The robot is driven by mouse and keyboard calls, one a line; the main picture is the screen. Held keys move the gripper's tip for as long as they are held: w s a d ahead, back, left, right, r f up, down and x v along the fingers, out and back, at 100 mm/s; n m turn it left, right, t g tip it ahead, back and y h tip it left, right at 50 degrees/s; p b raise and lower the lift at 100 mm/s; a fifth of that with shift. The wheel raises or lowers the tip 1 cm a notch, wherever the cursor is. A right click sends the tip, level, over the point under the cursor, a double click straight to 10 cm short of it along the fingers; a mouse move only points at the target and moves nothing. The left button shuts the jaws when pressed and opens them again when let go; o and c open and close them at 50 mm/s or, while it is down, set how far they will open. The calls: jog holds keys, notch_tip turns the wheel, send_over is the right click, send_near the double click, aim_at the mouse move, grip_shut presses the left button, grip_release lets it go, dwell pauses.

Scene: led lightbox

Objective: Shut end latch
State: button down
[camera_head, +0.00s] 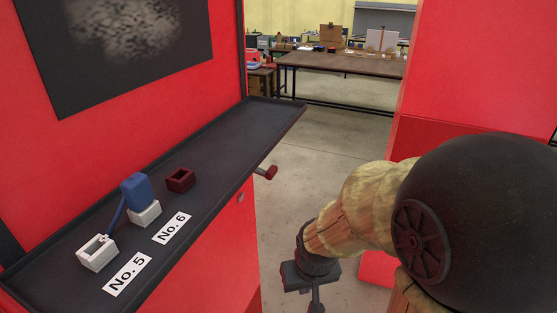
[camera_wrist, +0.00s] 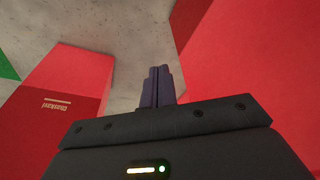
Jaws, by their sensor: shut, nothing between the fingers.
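On the shelf, a blue block with a slanting blue bar (camera_head: 136,190) rests on a white base (camera_head: 145,214). A hollow white block (camera_head: 97,253) is at the bar's lower end, and a small hollow dark red block (camera_head: 180,180) is behind. My gripper (camera_head: 316,303) is low over the floor, right of the shelf and apart from it. In the wrist view its fingers (camera_wrist: 157,85) are together and empty.
The dark shelf (camera_head: 230,150) has a raised rim and labels No. 5 (camera_head: 127,275) and No. 6 (camera_head: 171,229). Red panels stand at left and right (camera_head: 450,160). Open floor (camera_head: 315,150) lies between them, with a workbench (camera_head: 340,66) far back.

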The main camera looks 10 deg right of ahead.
jog(key=w+d+r+n+t+y+p, duration=0.1)
jog(key=w+d+r+n+t+p, duration=0.2)
jog(key=w+r, duration=0.6)
jog(key=w+d+r+n+t+p, duration=0.1)
jog(key=w+d+r+t+p, duration=0.3)
jog(key=w+r, duration=0.55)
jog(key=s+a+r+n+g+y+p, duration=0.1)
jog(key=s+r+n+g+y+p, duration=0.2)
jog(key=r+n+y+p, duration=0.3)
jog(key=shift+s+r+n+y+p, duration=0.35)
jog(key=shift+y+p, duration=0.2)
jog(key=shift+y, duration=0.55)
jog(key=shift+w+a+f, duration=0.1)
jog(key=shift+w+a, duration=0.1)
